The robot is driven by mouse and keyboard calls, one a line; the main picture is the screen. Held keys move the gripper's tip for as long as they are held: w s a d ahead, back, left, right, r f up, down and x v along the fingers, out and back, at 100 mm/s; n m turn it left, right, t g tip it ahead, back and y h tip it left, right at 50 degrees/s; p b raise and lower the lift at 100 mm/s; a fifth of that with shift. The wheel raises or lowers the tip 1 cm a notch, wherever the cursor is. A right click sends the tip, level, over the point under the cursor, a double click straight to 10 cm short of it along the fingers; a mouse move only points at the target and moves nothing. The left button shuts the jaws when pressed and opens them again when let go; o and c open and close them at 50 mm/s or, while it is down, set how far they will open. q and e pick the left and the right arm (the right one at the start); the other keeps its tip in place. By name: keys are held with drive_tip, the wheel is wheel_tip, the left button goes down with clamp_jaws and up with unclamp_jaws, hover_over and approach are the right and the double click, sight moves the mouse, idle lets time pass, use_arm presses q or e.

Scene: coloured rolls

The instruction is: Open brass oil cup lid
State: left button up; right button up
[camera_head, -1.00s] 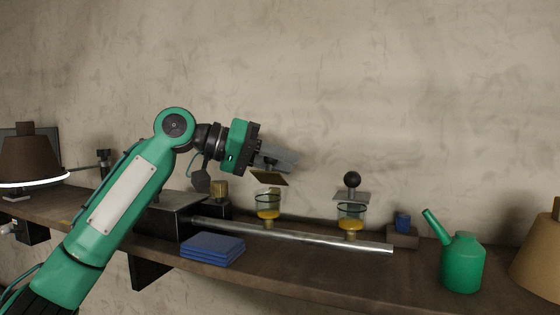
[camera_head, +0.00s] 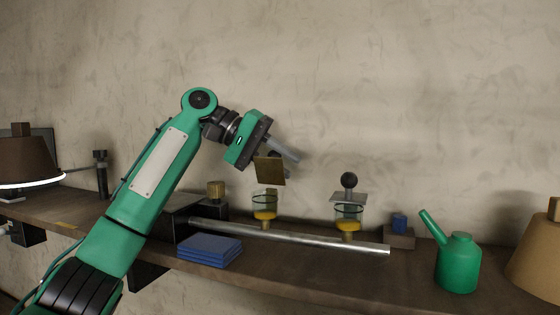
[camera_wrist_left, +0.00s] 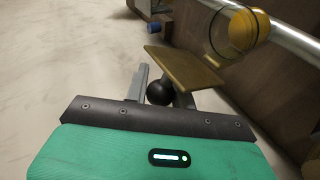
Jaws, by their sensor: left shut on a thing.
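The left oil cup (camera_head: 265,207) is clear glass with yellow oil, standing on the metal pipe (camera_head: 300,236). Its square brass lid (camera_head: 270,172) is tilted up steeply above the cup's rim. My left gripper (camera_head: 283,156) is at the lid's upper back side, its fingers around the dark ball knob (camera_wrist_left: 160,92). In the left wrist view the brass lid (camera_wrist_left: 186,68) stands between the fingers and the glass cup (camera_wrist_left: 236,32). Whether the lid still touches the cup is unclear. My right gripper is not in view.
A second oil cup (camera_head: 347,216) stands to the right, its lid (camera_head: 349,197) lying flat under a black ball knob. Blue slabs (camera_head: 210,248) lie on the shelf (camera_head: 310,272) in front of the pipe. A green oil can (camera_head: 458,264) stands further right.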

use_arm(q)
drive_tip(key=shift+w+d+f+n+g+y, duration=0.15)
drive_tip(key=shift+w+f+n+g+y, duration=0.2)
drive_tip(key=shift+n+g, duration=0.4)
drive_tip(key=shift+w+d+f+n+g+y, duration=0.1)
drive_tip(key=shift+w+f+n+g+y, duration=0.15)
drive_tip(key=shift+w+f+n+g, duration=0.35)
drive_tip(key=shift+w+d+f+n+g+y, duration=0.15)
drive_tip(key=shift+w+f+n+g+y, duration=0.15)
drive_tip(key=shift+n+g, duration=0.6)
drive_tip(key=shift+g, duration=0.25)
drive_tip(key=o, duration=1)
